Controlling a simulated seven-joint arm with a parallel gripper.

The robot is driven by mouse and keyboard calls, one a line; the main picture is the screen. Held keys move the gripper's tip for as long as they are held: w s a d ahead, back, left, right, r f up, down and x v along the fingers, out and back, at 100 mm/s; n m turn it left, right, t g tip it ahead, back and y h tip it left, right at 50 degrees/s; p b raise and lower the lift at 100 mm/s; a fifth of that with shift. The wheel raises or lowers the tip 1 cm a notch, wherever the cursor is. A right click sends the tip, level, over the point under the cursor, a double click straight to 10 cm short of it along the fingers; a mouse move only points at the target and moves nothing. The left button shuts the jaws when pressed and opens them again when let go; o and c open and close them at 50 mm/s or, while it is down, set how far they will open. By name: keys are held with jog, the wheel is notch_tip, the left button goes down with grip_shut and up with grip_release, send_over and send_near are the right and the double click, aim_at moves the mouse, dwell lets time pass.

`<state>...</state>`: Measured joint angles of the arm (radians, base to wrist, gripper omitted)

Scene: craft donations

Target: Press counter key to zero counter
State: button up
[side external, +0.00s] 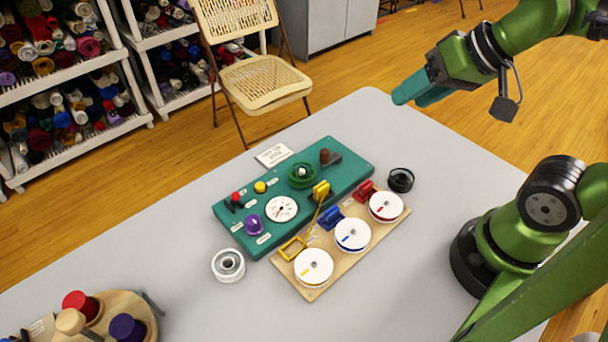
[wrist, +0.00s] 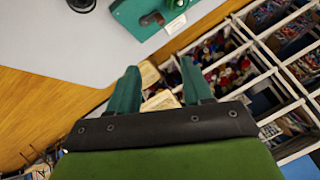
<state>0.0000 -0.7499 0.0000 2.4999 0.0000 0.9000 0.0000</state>
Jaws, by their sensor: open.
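A green control panel (side external: 350,168) lies on the grey table. It carries a round white dial (side external: 281,208), a small yellow button (side external: 260,187), a red-topped switch (side external: 236,198), a purple knob (side external: 253,224), a green round knob (side external: 302,174) and a brown lever (side external: 330,158). The labels are too small to read, so I cannot tell which part is the counter key. My gripper (side external: 416,94) is high above the table's far right edge, apart from the panel. In the wrist view my gripper (wrist: 158,68) is open and empty, and only one end of the panel (wrist: 130,14) shows.
A wooden board (side external: 319,284) with three white spools, coloured clips and a yellow bent arm (side external: 317,215) sits against the panel's front. A white ring (side external: 228,264), a black cup (side external: 401,180) and a round wooden stand (side external: 134,303) are nearby. A chair (side external: 262,82) stands behind.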

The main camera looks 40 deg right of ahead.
grip_shut()
dwell(1.4)
